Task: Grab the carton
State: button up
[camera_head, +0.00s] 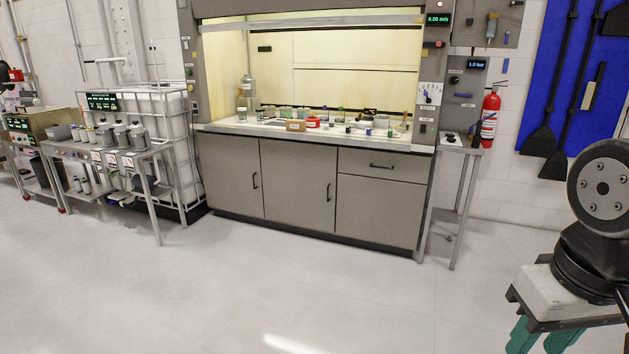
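A small brown carton (296,126) with a pale label sits on the worktop of the fume hood, near its front edge and left of the middle. It stands just left of a small red item (313,122). My gripper (541,345) is at the lower right, far from the carton and nearer to the camera. It hangs under my dark wrist, with green finger parts cut off by the bottom edge. Their tips are out of frame, so I cannot tell how far apart they are. I see nothing held.
The hood worktop (225,127) holds several small jars and vials around the carton. Grey cabinets (300,182) stand below it. A narrow side table (462,143) is at the right, and a steel bench (150,150) with canisters at the left. The floor (300,285) in front is clear.

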aim_at(292, 124)
jog(key=z, duration=0.15)
jog(key=i, duration=2)
jog(key=u, duration=0.3)
jog(key=i, duration=2.15)
jog(key=u, duration=0.65)
jog(key=i, duration=1)
jog(key=u, duration=0.2)
